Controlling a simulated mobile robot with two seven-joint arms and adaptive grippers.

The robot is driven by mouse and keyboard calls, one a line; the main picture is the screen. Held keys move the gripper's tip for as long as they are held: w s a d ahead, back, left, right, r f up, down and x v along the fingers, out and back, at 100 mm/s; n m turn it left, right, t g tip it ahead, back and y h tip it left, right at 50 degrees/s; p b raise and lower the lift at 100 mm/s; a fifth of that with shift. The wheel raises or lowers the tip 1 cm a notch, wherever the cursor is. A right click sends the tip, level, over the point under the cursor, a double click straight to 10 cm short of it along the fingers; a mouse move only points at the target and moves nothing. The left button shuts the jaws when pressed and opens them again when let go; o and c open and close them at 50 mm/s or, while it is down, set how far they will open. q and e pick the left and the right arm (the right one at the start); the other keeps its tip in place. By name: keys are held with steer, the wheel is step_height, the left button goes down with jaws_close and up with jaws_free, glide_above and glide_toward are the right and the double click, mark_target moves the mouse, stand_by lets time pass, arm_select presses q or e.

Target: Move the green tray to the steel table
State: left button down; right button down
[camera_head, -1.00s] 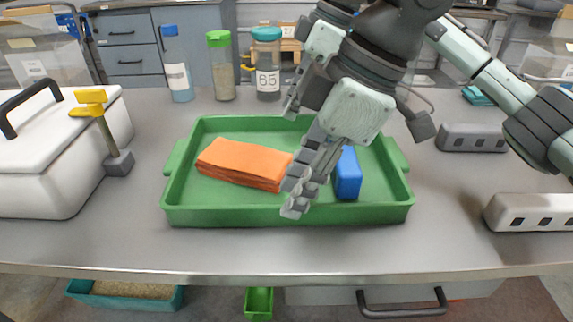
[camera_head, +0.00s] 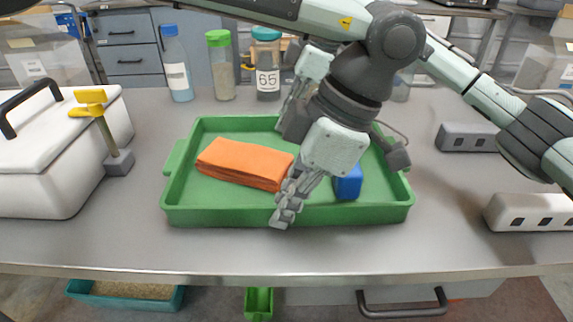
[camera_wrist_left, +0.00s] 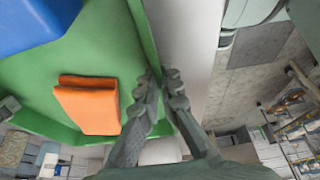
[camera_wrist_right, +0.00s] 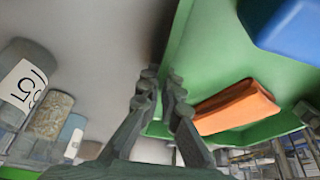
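The green tray (camera_head: 187,214) lies flat on a grey table (camera_head: 110,246). I cannot tell whether this is the steel table. A folded orange cloth (camera_head: 243,164) and a blue block (camera_head: 348,184) lie in the tray. My left gripper (camera_head: 287,207) is at the tray's near wall; in the left wrist view (camera_wrist_left: 163,78) its fingers are close together on either side of the green wall. My right gripper (camera_wrist_right: 160,86) is at the far wall, its fingers close together on both sides of the rim.
Bottles (camera_head: 176,65) stand behind the tray. A white lidded box (camera_head: 60,150) and a yellow-topped tool (camera_head: 112,140) are at left. Grey and white blocks (camera_head: 472,137) (camera_head: 530,212) are at right. A drawer cabinet (camera_head: 130,55) stands behind the table.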

arm_select(q)
steer(key=shift+r, duration=0.2)
arm_select(e)
steer(key=shift+r, duration=0.25)
